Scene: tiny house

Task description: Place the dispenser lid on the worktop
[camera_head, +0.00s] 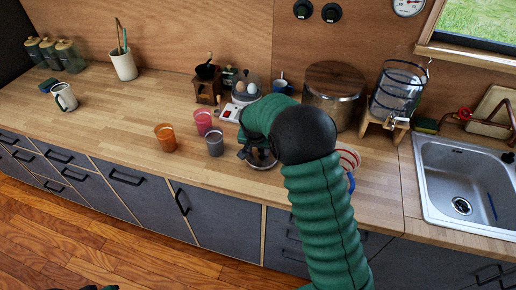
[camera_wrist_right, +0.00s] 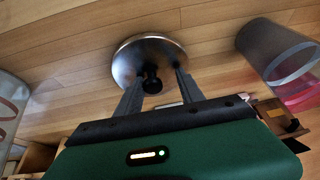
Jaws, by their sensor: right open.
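The dispenser lid (camera_wrist_right: 146,50) is a round metal disc with a black knob. It is on the wooden worktop (camera_head: 110,105), knob toward my wrist camera. In the head view the lid (camera_head: 262,163) shows only in part beneath my right arm. My right gripper (camera_wrist_right: 158,82) is open, with its fingers on either side of the knob. I cannot tell whether they touch it. The glass dispenser (camera_head: 397,95) with dark wire bands stands on a wooden stand at the right. My left gripper's fingers do not show.
A grey cup (camera_head: 214,143), a red cup (camera_head: 203,122) and an orange cup (camera_head: 165,137) stand left of the lid. A striped cup (camera_head: 348,158) is right of my arm. The left worktop has free room.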

